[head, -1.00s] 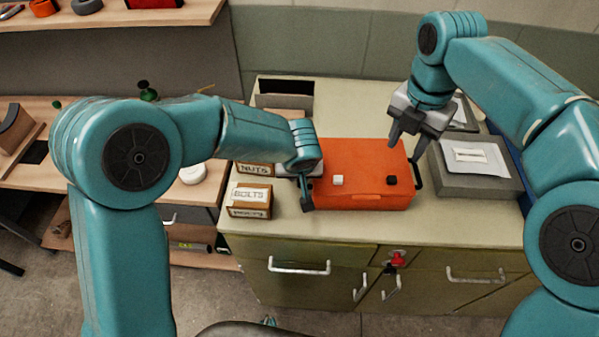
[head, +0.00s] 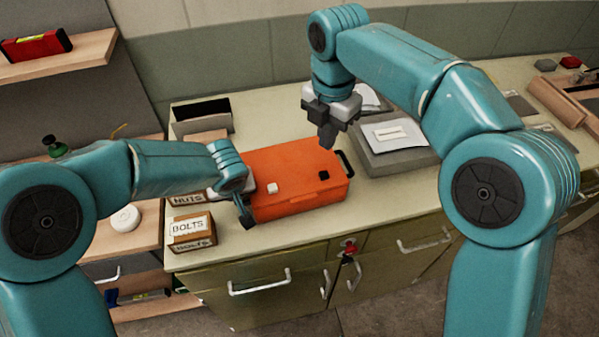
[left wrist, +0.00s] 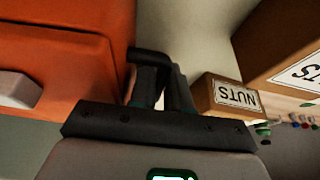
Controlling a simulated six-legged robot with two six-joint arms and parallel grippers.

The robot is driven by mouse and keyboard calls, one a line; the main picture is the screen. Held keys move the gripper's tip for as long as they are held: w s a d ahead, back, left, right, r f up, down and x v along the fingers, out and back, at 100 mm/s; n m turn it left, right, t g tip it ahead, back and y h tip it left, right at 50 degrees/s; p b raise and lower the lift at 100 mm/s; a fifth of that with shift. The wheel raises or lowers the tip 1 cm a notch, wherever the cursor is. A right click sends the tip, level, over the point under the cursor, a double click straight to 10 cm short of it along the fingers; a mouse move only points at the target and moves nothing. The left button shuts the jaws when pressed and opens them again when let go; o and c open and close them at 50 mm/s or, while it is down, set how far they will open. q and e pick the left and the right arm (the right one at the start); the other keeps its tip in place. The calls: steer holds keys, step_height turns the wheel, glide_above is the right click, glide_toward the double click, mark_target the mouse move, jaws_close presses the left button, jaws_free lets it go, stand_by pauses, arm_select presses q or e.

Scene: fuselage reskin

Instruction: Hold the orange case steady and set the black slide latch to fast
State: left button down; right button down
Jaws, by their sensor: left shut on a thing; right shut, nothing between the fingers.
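The orange case (head: 295,165) lies on the cabinet top. My left gripper (head: 246,215) is at the case's left end. In the left wrist view its fingers (left wrist: 155,88) are shut on a black handle (left wrist: 150,57) beside the orange case side (left wrist: 70,70). My right gripper (head: 327,143) is shut and empty, above the case's far right part, apart from the black latch.
Cardboard boxes marked BOLTS (head: 192,228) and NUTS (head: 187,199) stand left of the case. A dark open bin (head: 203,117) is behind them. A grey box with a white sheet (head: 395,143) stands right of the case. Bare top lies in front of the case.

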steer(key=f+m+h, duration=0.1)
steer(key=m, duration=0.6)
steer(key=d+f+m+t+h, duration=0.1)
steer(key=m, duration=0.6)
steer(key=f+m+h, duration=0.1)
steer(key=m, duration=0.6)
steer(key=shift+s+d+f, duration=0.15)
steer(key=shift+s+d, duration=0.05)
steer(key=shift+d, duration=0.2)
steer(key=shift+s+a+m+t+h, duration=0.2)
steer(key=shift+m+t+h, duration=0.2)
steer(key=shift+m, duration=0.5)
steer(key=shift+s+a+m, duration=0.2)
steer(key=shift+a+m, duration=0.1)
steer(key=shift+m, duration=0.6)
steer(key=s+a+m+t+h, duration=0.1)
steer(key=a+m, duration=0.1)
steer(key=shift+s+m+t, duration=0.15)
steer(key=shift+m+t, duration=0.15)
arm_select(q)
steer(key=shift+r, duration=0.1)
arm_select(e)
steer(key=s+a+r+n+t, duration=0.1)
steer(key=s+a+r+t, duration=0.1)
steer(key=a, duration=0.4)
steer(key=shift+s+n, duration=0.3)
steer(key=shift+s, duration=0.6)
